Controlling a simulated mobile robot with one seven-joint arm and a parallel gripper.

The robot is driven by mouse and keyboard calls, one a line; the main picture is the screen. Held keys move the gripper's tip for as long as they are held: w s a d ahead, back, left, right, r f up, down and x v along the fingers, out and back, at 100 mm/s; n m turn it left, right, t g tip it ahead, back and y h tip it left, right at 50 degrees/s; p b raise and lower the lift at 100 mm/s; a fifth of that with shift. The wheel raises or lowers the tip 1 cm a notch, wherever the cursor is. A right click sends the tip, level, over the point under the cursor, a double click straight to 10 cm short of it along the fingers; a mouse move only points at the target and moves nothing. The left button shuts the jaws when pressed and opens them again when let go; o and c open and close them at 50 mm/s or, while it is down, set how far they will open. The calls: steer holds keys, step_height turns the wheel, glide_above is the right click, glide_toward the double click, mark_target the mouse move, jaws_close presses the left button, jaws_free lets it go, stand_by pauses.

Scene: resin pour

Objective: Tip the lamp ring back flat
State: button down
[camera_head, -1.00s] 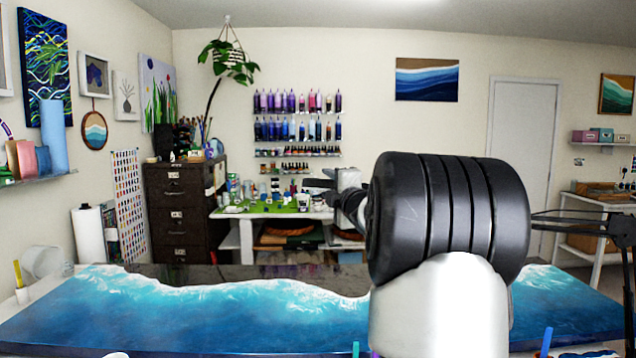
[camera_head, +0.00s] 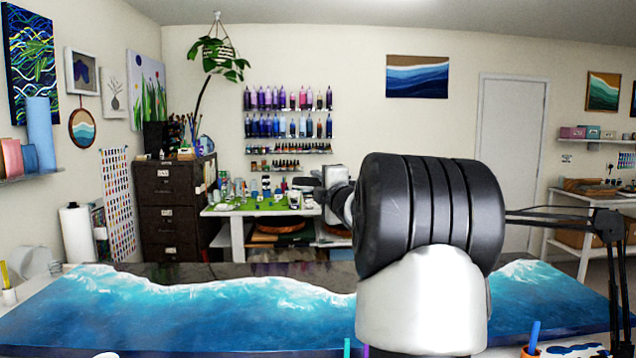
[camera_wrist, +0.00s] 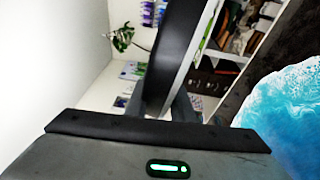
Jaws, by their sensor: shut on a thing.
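In the wrist view, a curved black band with a pale inner face, which looks like the lamp ring (camera_wrist: 176,50), rises steeply from my gripper (camera_wrist: 175,108). My gripper is shut on this band. The fingertips are mostly hidden behind the gripper's dark body, and only part of the ring is in frame. In the head view, my own arm blocks the ring and most of the gripper. The lamp's thin black arm (camera_head: 555,217) runs from its stand (camera_head: 612,255) at the right to behind my arm.
A table (camera_head: 200,325) with a blue and white resin wave top spans the front. Behind are a drawer cabinet (camera_head: 168,210) and a bench (camera_head: 240,212) with small items. The table's left half is clear.

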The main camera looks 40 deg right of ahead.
step_height(320, 180, down, 15)
steer(key=n+g+b, duration=0.2)
steer(key=n+g, duration=0.2)
steer(key=shift+s+n, duration=0.15)
steer(key=shift+n, duration=0.25)
steer(key=shift+d+f, duration=0.1)
steer(key=c, duration=1.5)
jaws_free()
steer(key=shift+c, duration=0.2)
steer(key=shift+s, duration=0.1)
steer(key=v, duration=1.7)
steer(key=shift+s+p, duration=0.15)
steer(key=shift+p, duration=0.3)
